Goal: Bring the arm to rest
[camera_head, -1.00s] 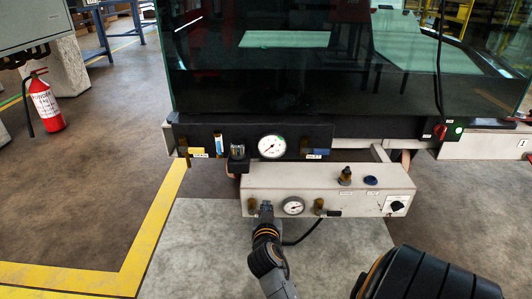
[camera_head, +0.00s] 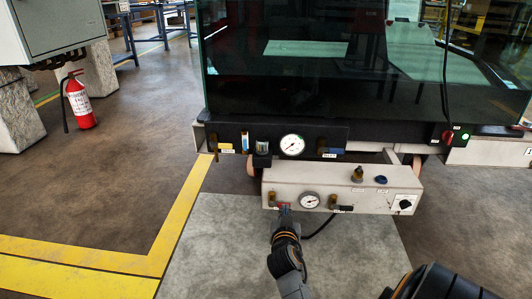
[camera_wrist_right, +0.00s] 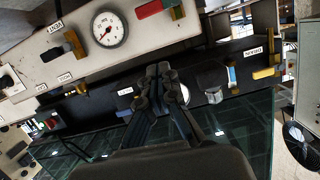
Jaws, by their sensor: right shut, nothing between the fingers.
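My right gripper (camera_head: 284,211) is in front of the lower left part of the white control box (camera_head: 335,184) in the head view. In the right wrist view the gripper (camera_wrist_right: 163,78) has its fingers together, with nothing between them. The box's pressure gauge (camera_head: 309,201) is just right of the gripper in the head view and shows at the upper left in the wrist view (camera_wrist_right: 109,29). I cannot tell whether the fingertips touch the box. My left gripper is not in view.
A black panel with another gauge (camera_head: 292,145) and valves is above and behind the box, under the dark glass cab (camera_head: 320,70). A black cable (camera_head: 322,226) hangs from the box. A red extinguisher (camera_head: 79,102) stands at the left. Floor is clear beside the yellow line (camera_head: 180,220).

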